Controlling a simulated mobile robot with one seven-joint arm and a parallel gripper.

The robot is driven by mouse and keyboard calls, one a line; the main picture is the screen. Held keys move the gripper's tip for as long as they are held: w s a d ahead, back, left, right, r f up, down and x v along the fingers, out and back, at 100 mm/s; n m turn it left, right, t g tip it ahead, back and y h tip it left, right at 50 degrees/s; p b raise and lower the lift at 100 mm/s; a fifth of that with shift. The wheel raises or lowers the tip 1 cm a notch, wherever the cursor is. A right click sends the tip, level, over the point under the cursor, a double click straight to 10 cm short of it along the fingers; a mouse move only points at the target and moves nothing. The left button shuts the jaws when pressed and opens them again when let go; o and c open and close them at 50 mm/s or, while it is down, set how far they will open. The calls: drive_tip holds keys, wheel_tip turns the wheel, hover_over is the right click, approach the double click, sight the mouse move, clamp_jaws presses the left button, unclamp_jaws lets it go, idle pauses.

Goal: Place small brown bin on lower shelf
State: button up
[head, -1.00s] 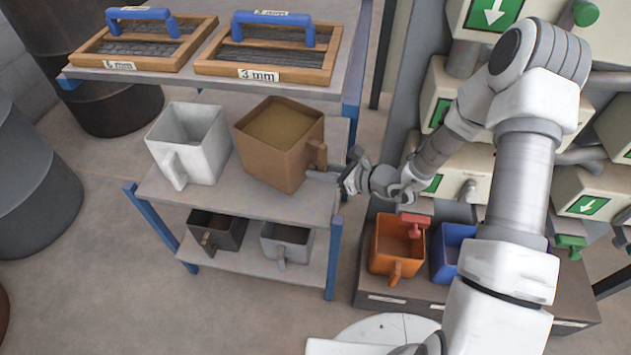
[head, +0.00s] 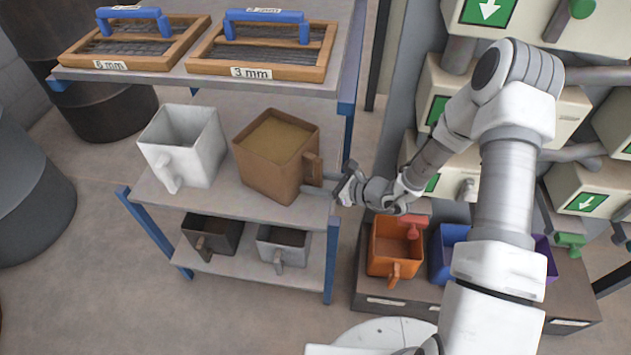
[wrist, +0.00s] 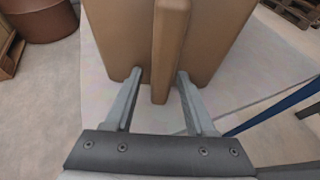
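A brown bin (head: 270,170) filled with tan material stands upright on the rack's middle shelf (head: 215,197), at its right end, and appears to rest on it. Its handle (head: 311,168) points right, toward my arm. My gripper (head: 318,187) is at the handle. In the wrist view, my gripper (wrist: 160,95) is open, one finger on each side of the brown handle (wrist: 168,50), with a visible gap on both sides. The fingertips reach close to the bin's wall (wrist: 118,35); I cannot tell whether they touch it.
A white bin (head: 185,150) stands left of the brown bin. A dark bin (head: 212,235) and a grey bin (head: 283,245) stand on the bottom shelf (head: 250,280). Two sieves lie on the top shelf. An orange bin (head: 395,250) stands at right near dispensers.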

drive_tip(key=shift+r, duration=0.3)
drive_tip(key=p+v, duration=0.3)
drive_tip(key=v, duration=0.9)
drive_tip(key=s+a+r+n+g+h, duration=0.1)
drive_tip(key=s+r+n+g+h, duration=0.15)
drive_tip(key=s+r+n, duration=0.4)
drive_tip(key=s+a+r+n+g+h, duration=0.1)
drive_tip(key=s+r+n+g, duration=0.2)
drive_tip(key=r+n, duration=0.55)
drive_tip(key=s+d+r+n+t+h, duration=0.2)
drive_tip(key=s+d+r+n+h, duration=0.25)
drive_tip(key=r, duration=0.35)
drive_tip(key=s+d+r+n+t+h, duration=0.3)
drive_tip(key=s+d+r+n+h, duration=0.15)
drive_tip(key=d+r, duration=0.2)
wheel_tip(320, 180, up, 17)
drive_tip(key=p, duration=1.6)
drive_tip(key=shift+s+m, duration=0.3)
drive_tip(key=shift+s, duration=0.05)
